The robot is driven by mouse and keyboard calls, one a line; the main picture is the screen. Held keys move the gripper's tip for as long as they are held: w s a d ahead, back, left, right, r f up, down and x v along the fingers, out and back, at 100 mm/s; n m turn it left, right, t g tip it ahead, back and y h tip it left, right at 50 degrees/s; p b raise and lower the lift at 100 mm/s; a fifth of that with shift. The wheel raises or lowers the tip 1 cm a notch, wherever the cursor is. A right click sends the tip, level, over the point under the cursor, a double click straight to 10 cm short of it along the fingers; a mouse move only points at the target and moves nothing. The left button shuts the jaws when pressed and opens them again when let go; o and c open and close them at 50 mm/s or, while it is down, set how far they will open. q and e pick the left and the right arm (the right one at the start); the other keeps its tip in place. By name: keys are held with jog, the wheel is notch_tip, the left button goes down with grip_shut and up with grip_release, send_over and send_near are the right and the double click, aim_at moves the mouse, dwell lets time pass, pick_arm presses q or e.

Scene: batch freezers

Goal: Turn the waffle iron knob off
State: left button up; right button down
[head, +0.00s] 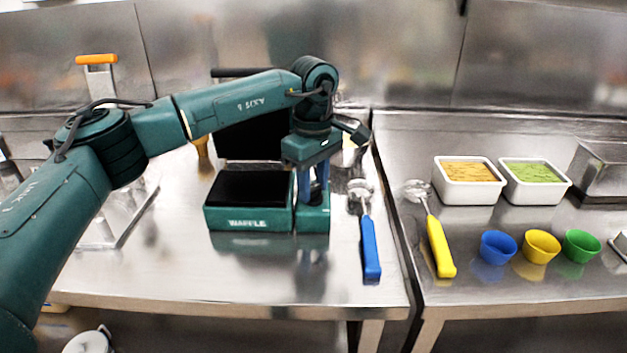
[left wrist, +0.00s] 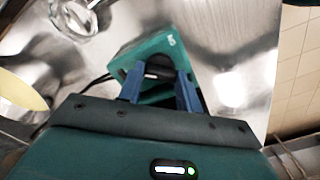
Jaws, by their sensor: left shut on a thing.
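The green waffle iron (head: 249,224) with a black top stands on the left steel table in the head view. A smaller green box (head: 317,220) sits against its right side. In the left wrist view this green box (left wrist: 135,55) carries a round dark knob (left wrist: 160,66). My left gripper (head: 313,200) points down over the box, and its blue fingers (left wrist: 158,92) are shut on the knob, one on each side. My right gripper is not in view.
A blue-handled scoop (head: 370,248) lies right of the box. A yellow-handled scoop (head: 440,248), white tubs (head: 468,190) and small cups (head: 541,247) stand on the right table. The table in front of the waffle iron is clear.

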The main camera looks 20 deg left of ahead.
aim_at(313, 188)
pick_arm(q)
jog(key=n, duration=0.4)
jog(key=shift+n, duration=1.9)
jog(key=o, duration=1)
jog(key=shift+r, duration=0.1)
notch_tip(313, 188, up, 13)
